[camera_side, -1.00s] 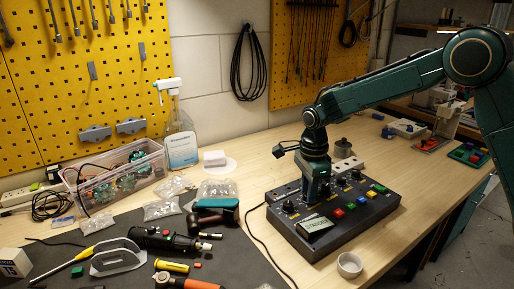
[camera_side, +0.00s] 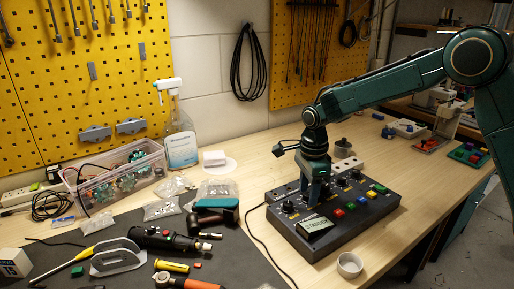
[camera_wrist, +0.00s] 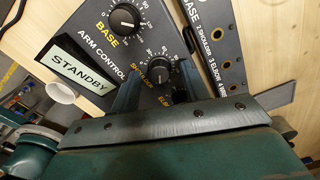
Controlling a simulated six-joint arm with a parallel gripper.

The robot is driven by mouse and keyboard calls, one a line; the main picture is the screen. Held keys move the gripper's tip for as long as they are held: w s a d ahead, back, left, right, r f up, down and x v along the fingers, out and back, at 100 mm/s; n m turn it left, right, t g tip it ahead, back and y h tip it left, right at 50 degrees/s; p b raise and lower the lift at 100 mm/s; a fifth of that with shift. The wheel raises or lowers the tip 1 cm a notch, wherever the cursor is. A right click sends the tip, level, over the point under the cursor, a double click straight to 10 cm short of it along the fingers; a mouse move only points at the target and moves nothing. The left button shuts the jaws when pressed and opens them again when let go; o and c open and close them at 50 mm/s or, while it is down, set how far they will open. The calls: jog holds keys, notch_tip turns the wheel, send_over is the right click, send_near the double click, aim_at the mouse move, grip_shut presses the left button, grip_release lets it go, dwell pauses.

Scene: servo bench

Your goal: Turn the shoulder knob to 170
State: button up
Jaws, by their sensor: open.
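The dark control box (camera_side: 350,222) lies on the bench with its knobs facing up. In the wrist view the black shoulder knob (camera_wrist: 161,69) sits beside the yellow SHOULDER label, within a ring of scale marks. Its exact setting is too small to read. My gripper (camera_side: 314,199) points down over the left part of the box. In the wrist view my open gripper (camera_wrist: 157,88) has its dark fingers around the shoulder knob area; I cannot tell whether they touch it. The box's display (camera_wrist: 75,69) reads STANDBY.
The base knob (camera_wrist: 125,18) is close to the shoulder knob. The elbow label is partly hidden by my gripper. Coloured buttons (camera_side: 350,206) are on the box's right part. A small white cup (camera_side: 349,265) stands before it. Tools lie on the dark mat (camera_side: 235,262) to the left.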

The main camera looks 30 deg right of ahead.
aim_at(308, 194)
notch_tip(308, 194, up, 14)
dwell(0.7)
jog(key=shift+f, duration=0.1)
jog(key=s+d+r+n+t, duration=0.1)
jog(key=s+r+n, duration=0.2)
jog(key=s+n, duration=0.35)
jog(key=s+d+r+n+t, duration=0.2)
jog(key=s+r+n, duration=0.2)
jog(key=s, duration=0.5)
jog(key=s+f+n+t, duration=0.1)
jog(key=s+f+n, duration=0.1)
jog(key=s+n, duration=0.3)
jog(key=s+d+f+n+t, duration=0.1)
jog(key=s+f+n, duration=0.1)
jog(key=s+n, duration=0.4)
jog(key=s, duration=0.4)
jog(key=shift+d+f+t, duration=0.25)
jog(key=shift+f+t, duration=0.05)
jog(key=shift+f, duration=0.1)
